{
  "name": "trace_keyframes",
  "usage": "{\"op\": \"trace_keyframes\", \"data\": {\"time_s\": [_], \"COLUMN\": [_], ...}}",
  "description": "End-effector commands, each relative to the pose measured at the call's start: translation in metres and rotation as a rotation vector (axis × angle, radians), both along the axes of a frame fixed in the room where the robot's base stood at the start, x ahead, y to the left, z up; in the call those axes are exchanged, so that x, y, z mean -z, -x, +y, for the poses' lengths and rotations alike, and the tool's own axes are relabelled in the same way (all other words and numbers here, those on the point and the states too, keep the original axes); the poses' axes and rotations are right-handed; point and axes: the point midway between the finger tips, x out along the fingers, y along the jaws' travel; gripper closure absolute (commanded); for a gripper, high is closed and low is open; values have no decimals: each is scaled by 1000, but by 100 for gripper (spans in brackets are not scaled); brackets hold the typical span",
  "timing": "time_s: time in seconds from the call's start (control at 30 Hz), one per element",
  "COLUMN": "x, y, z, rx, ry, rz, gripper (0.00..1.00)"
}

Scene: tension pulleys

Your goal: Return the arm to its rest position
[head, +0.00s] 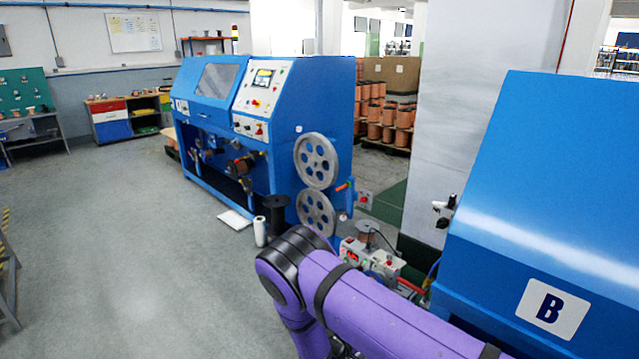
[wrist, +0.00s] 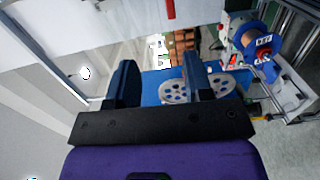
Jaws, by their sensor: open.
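My purple arm reaches in from the lower right of the head view, bent at a dark joint. The gripper end is not visible in the head view. In the wrist view my gripper (wrist: 160,85) shows its two dark fingers standing well apart on a black bar. The gap between the fingers is empty. Behind the right finger, and partly hidden by it, is a grey pulley wheel with holes (wrist: 175,92) on a blue machine. The same kind of wheel shows in the head view as an upper pulley (head: 316,161) and a lower pulley (head: 316,212).
A blue machine (head: 225,90) stands at centre. Another blue machine marked B (head: 540,180) is close on the right. A small device with a spool (head: 370,255) sits just behind my arm, and a copper spool (wrist: 262,38) shows at upper right in the wrist view. The floor (head: 120,260) at left is clear.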

Motion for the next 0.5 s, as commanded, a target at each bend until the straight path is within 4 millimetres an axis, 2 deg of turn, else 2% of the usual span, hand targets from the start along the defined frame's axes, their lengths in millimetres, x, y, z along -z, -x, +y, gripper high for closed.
{"op": "trace_keyframes", "data": {"time_s": [0.27, 0.37, 0.5], "x": [-40, -59, -97], "y": [-7, -10, -13], "z": [-9, -15, -26], "rx": [100, 147, 236], "ry": [-36, -56, -101], "rz": [17, 29, 53], "gripper": [53, 53, 53]}}
